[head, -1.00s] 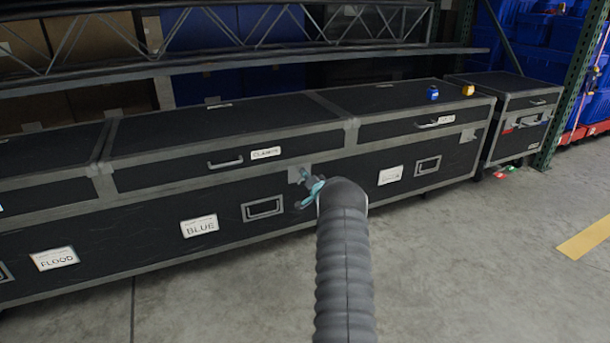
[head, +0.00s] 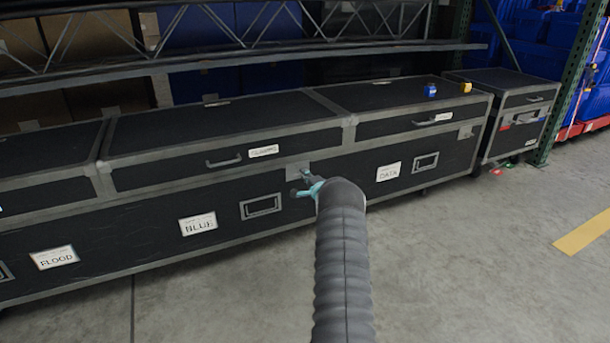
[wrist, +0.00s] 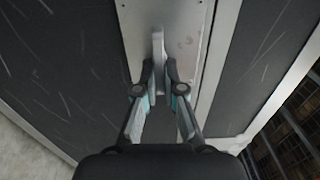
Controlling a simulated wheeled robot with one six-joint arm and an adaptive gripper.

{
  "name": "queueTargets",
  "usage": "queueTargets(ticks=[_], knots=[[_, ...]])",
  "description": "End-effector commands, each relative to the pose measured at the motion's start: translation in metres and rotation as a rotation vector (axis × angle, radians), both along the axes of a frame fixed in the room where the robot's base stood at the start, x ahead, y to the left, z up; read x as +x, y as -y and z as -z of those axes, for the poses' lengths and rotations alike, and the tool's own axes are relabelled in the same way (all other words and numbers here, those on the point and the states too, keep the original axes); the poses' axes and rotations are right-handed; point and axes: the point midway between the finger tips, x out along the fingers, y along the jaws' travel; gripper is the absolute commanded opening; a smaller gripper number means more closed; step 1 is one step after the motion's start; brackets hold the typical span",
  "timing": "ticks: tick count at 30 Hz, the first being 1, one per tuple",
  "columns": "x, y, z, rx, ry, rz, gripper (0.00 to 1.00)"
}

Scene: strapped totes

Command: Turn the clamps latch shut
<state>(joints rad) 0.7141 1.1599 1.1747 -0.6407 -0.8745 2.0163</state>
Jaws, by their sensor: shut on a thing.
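The clamps lid is the black case lid with a white label reading CLAMPS (head: 263,151) in the head view. Its latch plate (head: 297,170) is a grey metal piece on the case front, right of that label. In the wrist view the plate (wrist: 187,30) runs up the middle, with a narrow grey latch tab (wrist: 158,45) standing out from it. My gripper (wrist: 158,75) has its fingers closed on either side of the tab. In the head view my gripper (head: 308,187) is at the plate, partly hidden by my arm.
A lid handle (head: 224,161) is left of the label. Labels BLUE (head: 198,223) and DATA (head: 388,172) are on the case front. A blue item (head: 430,90) and a yellow item (head: 466,87) sit on the right lid. The floor (head: 470,260) in front is clear.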

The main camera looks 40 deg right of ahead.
Motion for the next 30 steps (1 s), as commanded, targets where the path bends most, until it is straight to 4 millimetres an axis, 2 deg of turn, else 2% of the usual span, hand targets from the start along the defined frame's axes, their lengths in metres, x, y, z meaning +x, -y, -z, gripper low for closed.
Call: queueTargets(ticks=[15, 16, 18, 19, 30], knots=[[0.0032, -0.0081, 0.0048, 0.019, -0.002, -0.012, 0.00], [0.0032, -0.0083, 0.0048, 0.019, -0.002, -0.012, 0.13], [0.0034, -0.0084, 0.0047, 0.018, -0.002, -0.012, 0.30], [0.0033, -0.0080, 0.0045, 0.018, -0.002, -0.012, 0.33], [-0.0046, 0.0004, 0.0013, 0.016, 0.002, 0.001, 0.33]])
